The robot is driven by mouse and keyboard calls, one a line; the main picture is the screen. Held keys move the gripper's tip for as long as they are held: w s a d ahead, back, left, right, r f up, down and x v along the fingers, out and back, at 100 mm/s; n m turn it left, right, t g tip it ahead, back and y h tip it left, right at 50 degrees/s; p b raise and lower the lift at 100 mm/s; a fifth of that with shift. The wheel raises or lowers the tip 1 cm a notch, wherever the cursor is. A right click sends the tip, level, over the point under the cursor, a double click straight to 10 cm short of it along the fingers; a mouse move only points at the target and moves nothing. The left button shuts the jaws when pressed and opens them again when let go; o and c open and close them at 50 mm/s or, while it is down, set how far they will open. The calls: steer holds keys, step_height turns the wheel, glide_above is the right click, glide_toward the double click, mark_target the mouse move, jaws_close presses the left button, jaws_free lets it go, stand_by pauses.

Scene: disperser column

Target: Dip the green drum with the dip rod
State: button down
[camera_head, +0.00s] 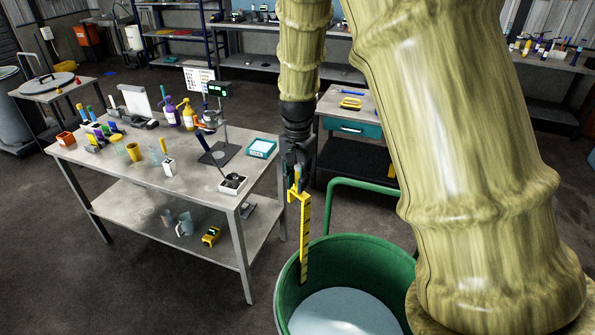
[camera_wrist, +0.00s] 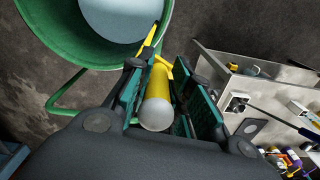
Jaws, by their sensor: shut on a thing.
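The green drum (camera_head: 290,286) stands on the floor at the bottom middle of the head view, holding a pale liquid (camera_head: 345,312). The yellow dip rod (camera_head: 305,235) has dark marks and hangs about upright. Its lower part overlaps the drum's inside left wall; whether its tip touches the liquid I cannot tell. My gripper (camera_head: 295,172) is shut on the rod's top, above the drum's left rim. In the wrist view the rod's yellow handle (camera_wrist: 158,90) lies between the green finger pads, and the drum (camera_wrist: 55,48) shows beyond at upper left.
A metal workbench (camera_head: 120,178) with bottles, cups, a stand and a teal-edged tray (camera_head: 262,148) is left of the drum. A drawer cart (camera_head: 352,128) stands behind. A green pipe (camera_head: 360,184) rises behind the drum's rim. Floor in front of the bench is clear.

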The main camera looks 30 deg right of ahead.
steer(key=shift+f+b, duration=4.6)
steer(key=shift+f, duration=8.4)
steer(key=shift+f, duration=0.4)
steer(key=shift+b, duration=0.3)
steer(key=shift+w+r+b, duration=0.1)
steer(key=shift+r+b, duration=0.45)
steer(key=shift+b, duration=0.2)
step_height(320, 180, up, 46)
steer(key=n+p, duration=0.1)
steer(key=p, duration=1)
steer(key=shift+s+a, duration=0.2)
steer(key=shift+s, duration=0.1)
